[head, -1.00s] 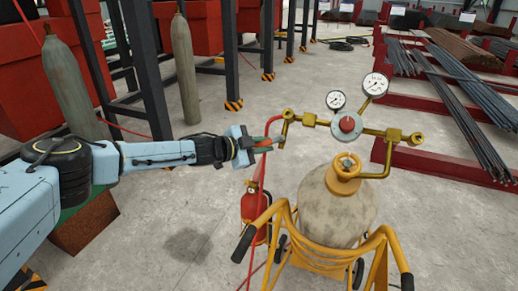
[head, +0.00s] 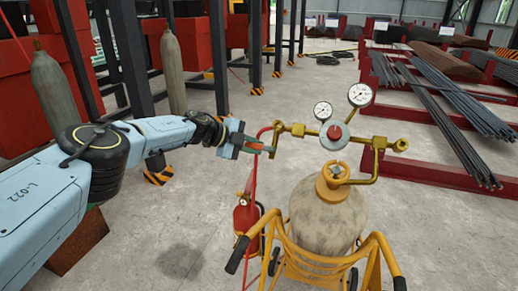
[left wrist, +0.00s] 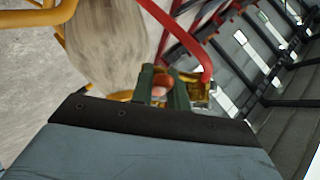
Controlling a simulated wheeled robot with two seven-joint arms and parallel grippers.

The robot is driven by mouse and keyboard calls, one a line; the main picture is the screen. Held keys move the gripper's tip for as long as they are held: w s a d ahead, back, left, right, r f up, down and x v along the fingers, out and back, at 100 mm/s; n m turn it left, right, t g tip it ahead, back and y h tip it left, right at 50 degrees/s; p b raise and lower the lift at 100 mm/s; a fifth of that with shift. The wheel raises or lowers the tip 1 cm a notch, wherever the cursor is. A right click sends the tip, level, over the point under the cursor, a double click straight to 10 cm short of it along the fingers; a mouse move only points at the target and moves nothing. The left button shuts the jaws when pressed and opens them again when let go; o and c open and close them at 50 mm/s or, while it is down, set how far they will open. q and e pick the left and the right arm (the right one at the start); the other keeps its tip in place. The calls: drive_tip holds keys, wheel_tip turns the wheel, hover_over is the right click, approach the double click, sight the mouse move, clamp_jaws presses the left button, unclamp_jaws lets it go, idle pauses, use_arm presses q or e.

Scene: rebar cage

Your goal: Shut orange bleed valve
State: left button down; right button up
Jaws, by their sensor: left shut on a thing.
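The orange bleed valve (left wrist: 161,90) shows as a small orange-pink piece between the green fingers in the left wrist view, beside a brass fitting (left wrist: 196,92). My left gripper (head: 264,149) is shut on it, just left of the brass manifold's left end (head: 279,141). The fingers hide most of the valve, so its turned position cannot be told. The manifold carries two white gauges (head: 360,95) and a red knob (head: 334,132), above a tan gas cylinder (head: 325,215). My right gripper is not in view.
A red hose (head: 256,185) runs down from the manifold's left end, close to my gripper. A yellow cart (head: 318,262) with black handles holds the cylinder. A red extinguisher (head: 245,217) stands to its left. Rebar racks (head: 440,100) lie right; grey cylinders (head: 173,70) stand behind my arm.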

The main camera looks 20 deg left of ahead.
use_arm(q)
drive_tip(key=shift+d+r, duration=0.15)
idle(0.3)
drive_tip(key=c, duration=1.4)
unclamp_jaws()
drive_tip(key=shift+o, duration=0.2)
drive_tip(key=shift+s+a+r, duration=0.15)
drive_tip(key=shift+s+a, duration=0.05)
drive_tip(key=shift+a, duration=0.25)
drive_tip(key=v, duration=1.2)
drive_tip(key=shift+r+p, duration=0.25)
drive_tip(key=shift+p, duration=0.05)
